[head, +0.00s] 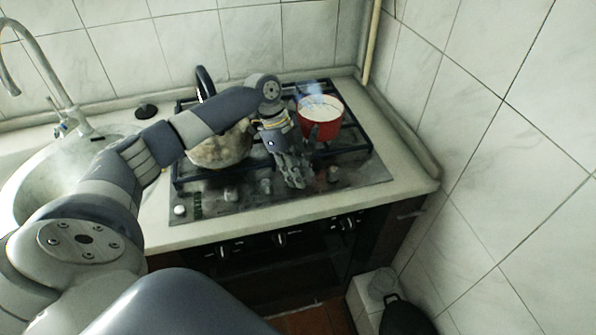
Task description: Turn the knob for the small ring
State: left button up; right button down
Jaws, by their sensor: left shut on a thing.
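The gas hob (360,178) has a row of small knobs along its front edge. A knob (265,186) shows just left of my left gripper, and another knob (333,174) shows to its right. A white button (180,210) sits at the hob's left front. My left gripper (296,182) points down at the front panel between these two knobs and is shut on a knob, which its fingers mostly hide. I cannot tell how that knob is turned. The small ring is not clearly visible behind my arm and the pots. My right gripper is not in view.
A red pot (328,131) with pale contents stands at the back right of the hob, a bluish wisp above it. A worn pale pot (222,151) stands behind my left forearm. A sink (40,182) with a tap is at left; a tiled wall (480,110) is at right.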

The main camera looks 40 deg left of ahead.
pick_arm(q)
jog(key=o, duration=1)
jog(key=v, duration=1.2)
jog(key=shift+w, duration=0.1)
